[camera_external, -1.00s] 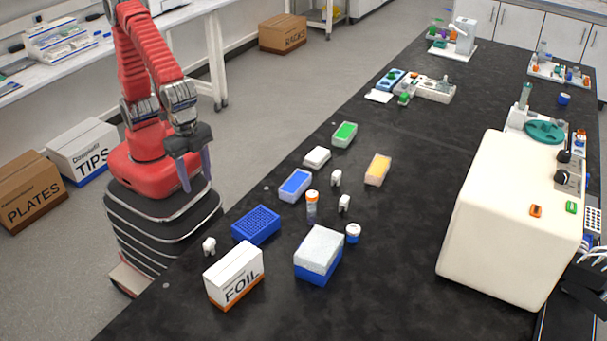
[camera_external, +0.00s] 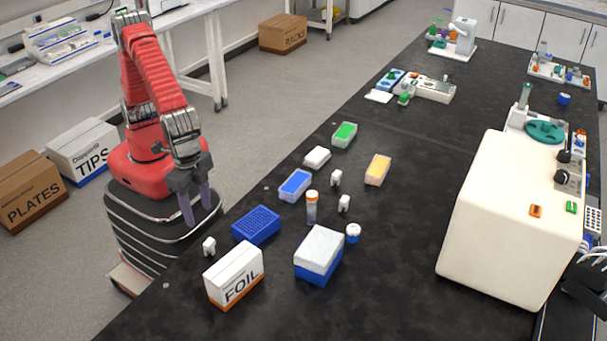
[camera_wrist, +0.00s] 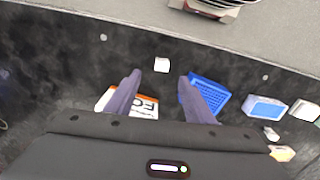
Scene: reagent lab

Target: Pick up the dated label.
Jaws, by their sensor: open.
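My gripper (camera_external: 198,214) is open and empty, above the near-left edge of the dark bench in the outside view. In the wrist view its two fingers (camera_wrist: 160,78) stand apart. No date can be read, so I cannot tell which thing is the dated label. A small white piece (camera_external: 209,246) stands near the bench edge; in the wrist view it (camera_wrist: 162,64) shows just beyond and between the fingertips. Two similar white pieces, one (camera_external: 336,178) and another (camera_external: 344,203), stand mid-bench. An orange-capped tube (camera_external: 312,209) stands upright beside them.
A FOIL box (camera_external: 234,276) and a blue rack (camera_external: 256,225) flank the near white piece. A white-topped blue box (camera_external: 318,253), a blue-lidded box (camera_external: 295,185) and a yellow box (camera_external: 377,170) stand farther in. A large cream machine (camera_external: 505,220) fills the right.

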